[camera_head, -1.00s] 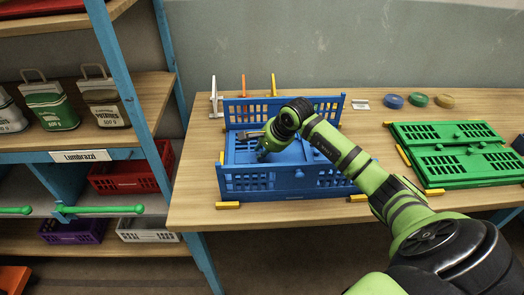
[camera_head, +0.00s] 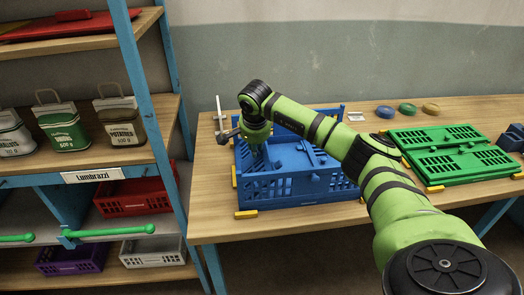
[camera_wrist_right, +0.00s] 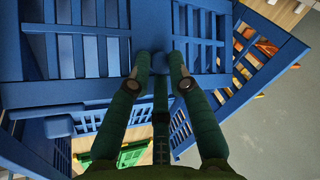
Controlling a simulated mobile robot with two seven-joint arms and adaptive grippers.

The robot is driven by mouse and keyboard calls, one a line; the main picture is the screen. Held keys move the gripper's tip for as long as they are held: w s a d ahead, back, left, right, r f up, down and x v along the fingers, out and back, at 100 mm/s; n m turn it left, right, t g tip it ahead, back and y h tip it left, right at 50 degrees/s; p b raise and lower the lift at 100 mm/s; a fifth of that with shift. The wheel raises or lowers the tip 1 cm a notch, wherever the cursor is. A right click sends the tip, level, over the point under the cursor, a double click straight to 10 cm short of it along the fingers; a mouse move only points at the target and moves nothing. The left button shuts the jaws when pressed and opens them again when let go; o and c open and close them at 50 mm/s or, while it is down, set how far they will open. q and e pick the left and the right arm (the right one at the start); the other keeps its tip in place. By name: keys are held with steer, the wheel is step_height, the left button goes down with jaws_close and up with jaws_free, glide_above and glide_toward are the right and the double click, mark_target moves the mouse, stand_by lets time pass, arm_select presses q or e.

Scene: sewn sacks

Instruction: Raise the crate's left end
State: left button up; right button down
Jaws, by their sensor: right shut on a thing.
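The blue folding crate (camera_head: 300,195) stands on the wooden table, with its slotted near and far long walls upright. My right gripper (camera_head: 256,150) is at the crate's left end, pointing down and shut on the slotted left end panel. In the right wrist view the fingertips (camera_wrist_right: 160,68) are at the edge of a blue slotted panel (camera_wrist_right: 85,50). The panel's exact tilt is hard to tell, as my arm covers part of it. The right end of the crate is partly hidden behind my arm. My left gripper is not in view.
Yellow blocks (camera_head: 246,214) sit around the crate's base. A folded green crate (camera_head: 440,160) lies to the right. Blue, green and yellow tape rolls (camera_head: 407,108) lie at the back. A shelf with sacks (camera_head: 122,125) and small crates stands left. The table's front strip is clear.

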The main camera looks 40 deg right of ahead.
steer(key=a, duration=0.1)
steer(key=w+a+r, duration=0.1)
steer(key=a, duration=0.1)
steer(key=w+a, duration=0.1)
steer(key=shift+a+r, duration=0.2)
steer(key=shift+a, duration=0.05)
steer(key=c, duration=1.8)
jaws_free()
steer(key=shift+w+a+f+h, duration=0.1)
steer(key=shift+a+f+h, duration=0.1)
steer(key=shift+h, duration=0.2)
steer(key=o, duration=0.6)
steer(key=shift+w+a+g, duration=0.15)
steer(key=shift+a+g, duration=0.15)
steer(key=shift+a, duration=0.05)
steer(key=shift+s+d+f, duration=0.25)
steer(key=shift+d+f, duration=0.05)
steer(key=shift+d, duration=0.35)
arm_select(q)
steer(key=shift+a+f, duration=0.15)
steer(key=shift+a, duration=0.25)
arm_select(e)
steer(key=shift+w+a, duration=0.25)
steer(key=shift+d, duration=0.1)
